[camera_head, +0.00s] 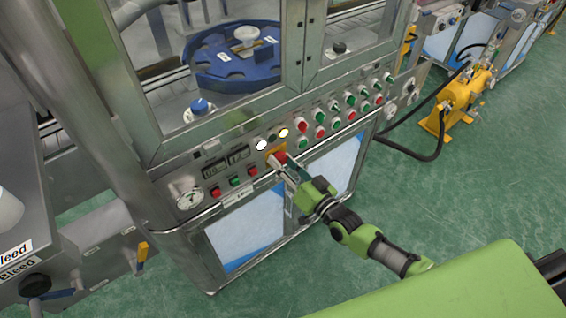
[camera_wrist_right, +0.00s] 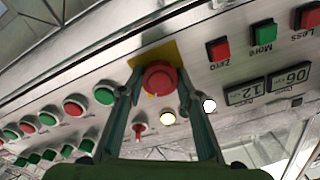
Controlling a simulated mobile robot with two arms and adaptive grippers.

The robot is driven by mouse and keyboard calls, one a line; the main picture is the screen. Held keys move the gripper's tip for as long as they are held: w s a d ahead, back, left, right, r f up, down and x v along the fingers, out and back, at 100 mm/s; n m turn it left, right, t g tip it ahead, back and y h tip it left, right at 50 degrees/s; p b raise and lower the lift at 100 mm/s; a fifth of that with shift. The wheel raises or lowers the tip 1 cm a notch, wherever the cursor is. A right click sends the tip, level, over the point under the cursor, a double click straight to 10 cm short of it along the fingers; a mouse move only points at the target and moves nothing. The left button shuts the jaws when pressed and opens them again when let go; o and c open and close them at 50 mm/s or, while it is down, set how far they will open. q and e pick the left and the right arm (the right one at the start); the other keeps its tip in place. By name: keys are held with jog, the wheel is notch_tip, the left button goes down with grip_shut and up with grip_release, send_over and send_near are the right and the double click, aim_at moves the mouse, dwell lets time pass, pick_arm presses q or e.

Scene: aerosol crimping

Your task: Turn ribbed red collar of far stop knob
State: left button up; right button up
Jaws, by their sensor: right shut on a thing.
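The red stop knob (camera_head: 281,156) sits on a yellow plate (camera_head: 271,153) on the sloped control panel of the machine. In the right wrist view the round red knob (camera_wrist_right: 160,76) shows face on, with its yellow plate (camera_wrist_right: 150,55) behind it. My right gripper (camera_head: 280,163) reaches the panel from the front. In the wrist view its two fingers lie on opposite sides of the knob, shut on its red collar. The fingers partly hide the collar's sides, and I cannot make out its ribs. My left gripper is not in view.
Red and green buttons (camera_head: 335,122) crowd the panel to the right. Lit white lamps (camera_head: 283,132) sit close above the knob. Green floor is open in front, with a yellow pump (camera_head: 462,92) farther right.

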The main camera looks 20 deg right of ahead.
jog(key=o, duration=1.1)
jog(key=v, duration=1.2)
